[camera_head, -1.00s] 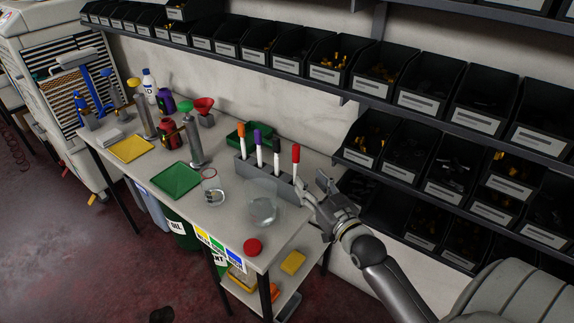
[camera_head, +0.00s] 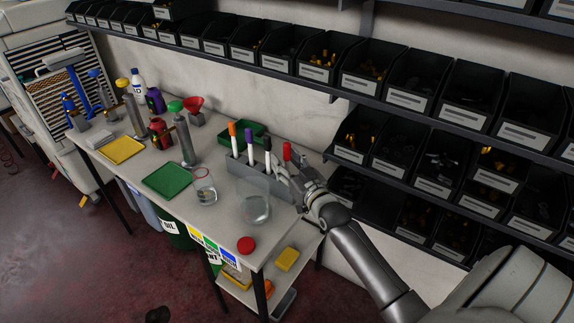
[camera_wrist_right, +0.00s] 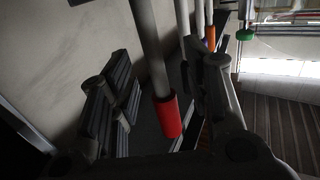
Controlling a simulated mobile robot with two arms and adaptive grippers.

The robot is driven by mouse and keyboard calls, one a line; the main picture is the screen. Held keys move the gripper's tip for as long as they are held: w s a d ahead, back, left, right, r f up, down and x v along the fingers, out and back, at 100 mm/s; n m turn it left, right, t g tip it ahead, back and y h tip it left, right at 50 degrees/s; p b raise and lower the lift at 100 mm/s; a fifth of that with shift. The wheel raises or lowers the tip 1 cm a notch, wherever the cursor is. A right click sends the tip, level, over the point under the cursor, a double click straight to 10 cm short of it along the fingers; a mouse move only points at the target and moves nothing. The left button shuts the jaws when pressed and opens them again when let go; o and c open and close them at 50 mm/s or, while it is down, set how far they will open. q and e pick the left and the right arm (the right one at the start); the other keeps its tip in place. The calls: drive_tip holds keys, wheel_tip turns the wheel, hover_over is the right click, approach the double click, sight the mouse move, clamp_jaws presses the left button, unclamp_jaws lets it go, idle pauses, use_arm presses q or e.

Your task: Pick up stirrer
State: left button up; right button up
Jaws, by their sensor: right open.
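Several white rods with coloured tips stand upright in a grey rack (camera_head: 245,180): orange (camera_head: 233,130), purple (camera_head: 249,136), black (camera_head: 267,144) and red (camera_head: 287,151). I take these to be the stirrers; no label shows. My right gripper (camera_head: 284,179) is at the rack's right end, by the red-tipped rod. In the wrist view the red tip (camera_wrist_right: 168,115) and its white shaft appear between the spread fingers of my right gripper (camera_wrist_right: 165,92). Contact cannot be told. The rod's lower part is partly hidden by the gripper in the head view. My left gripper is not in view.
A clear glass beaker (camera_head: 254,205) stands in front of the rack, close to my right gripper. Shelves of black bins (camera_head: 410,165) crowd the right side.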

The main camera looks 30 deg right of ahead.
drive_tip(key=c, duration=0.9)
